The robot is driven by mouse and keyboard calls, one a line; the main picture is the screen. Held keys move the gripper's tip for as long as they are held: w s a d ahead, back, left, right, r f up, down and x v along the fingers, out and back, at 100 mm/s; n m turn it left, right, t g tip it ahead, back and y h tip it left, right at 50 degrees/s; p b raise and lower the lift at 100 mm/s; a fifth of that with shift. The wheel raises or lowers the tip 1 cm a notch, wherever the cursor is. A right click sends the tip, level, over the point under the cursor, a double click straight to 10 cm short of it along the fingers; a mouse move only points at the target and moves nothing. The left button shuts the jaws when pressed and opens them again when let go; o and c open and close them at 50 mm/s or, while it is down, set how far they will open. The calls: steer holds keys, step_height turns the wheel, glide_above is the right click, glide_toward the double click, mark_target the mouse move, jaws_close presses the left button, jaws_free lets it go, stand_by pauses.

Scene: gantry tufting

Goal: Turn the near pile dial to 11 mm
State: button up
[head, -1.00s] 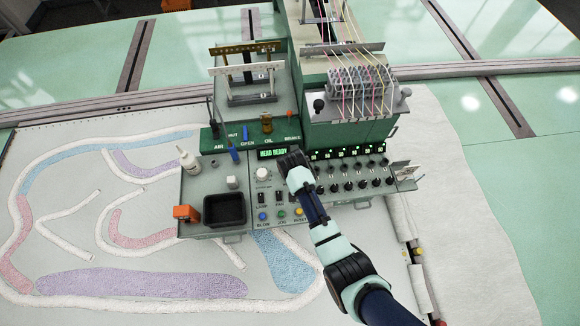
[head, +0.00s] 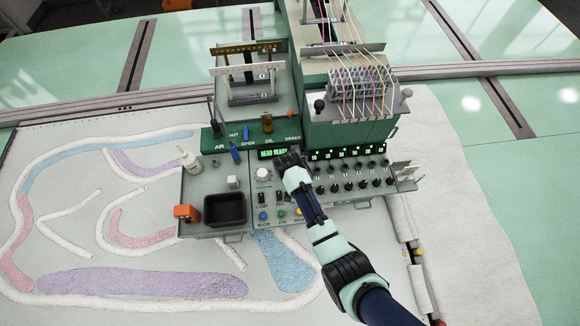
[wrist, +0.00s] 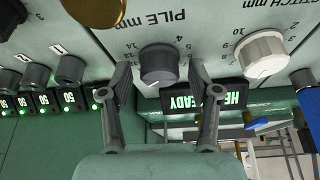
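The pile dial (wrist: 158,63) is a dark grey knob under the printed words PILE mm, seen upside down in the wrist view. A pale pointer mark shows on its lower edge; I cannot tell which number it points to. My gripper (wrist: 160,76) has one finger on each side of the dial, with a visible gap to each. It is open and holds nothing. In the head view my gripper (head: 291,160) is over the control panel just right of the white dial and hides the pile dial.
The white stitch dial (wrist: 262,52) is close to the right finger in the wrist view. A brass-coloured knob (wrist: 96,8) and small black knobs (wrist: 70,68) are to the left. The green display (head: 272,153) reads HEAD READY. A black tray (head: 224,209) stands left of the panel.

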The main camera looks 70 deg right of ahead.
steer(key=v, duration=1.2)
steer(key=shift+d, duration=0.1)
steer(key=w+a+r+n+t, duration=0.25)
steer(key=w+a+r, duration=0.2)
steer(key=a, duration=0.25)
steer(key=w+a+r+n+t+p, duration=0.1)
steer(key=w+a+r+n+t, duration=0.15)
steer(key=a+r, duration=0.3)
steer(key=w+a+r+n+t, duration=0.25)
steer(key=w+a+r, duration=0.2)
steer(key=a, duration=0.25)
steer(key=a+r+n+t+y, duration=0.2)
steer(key=a+r, duration=0.3)
steer(key=a, duration=0.3)
steer(key=s+a+r+n+t+y, duration=0.1)
steer(key=a+r+n, duration=0.3)
steer(key=a, duration=0.4)
steer(key=shift+r+n+t+y, duration=0.35)
steer(key=shift+r+t+y, duration=0.1)
steer(key=shift+r+y, duration=0.2)
steer(key=shift+s+d, duration=0.15)
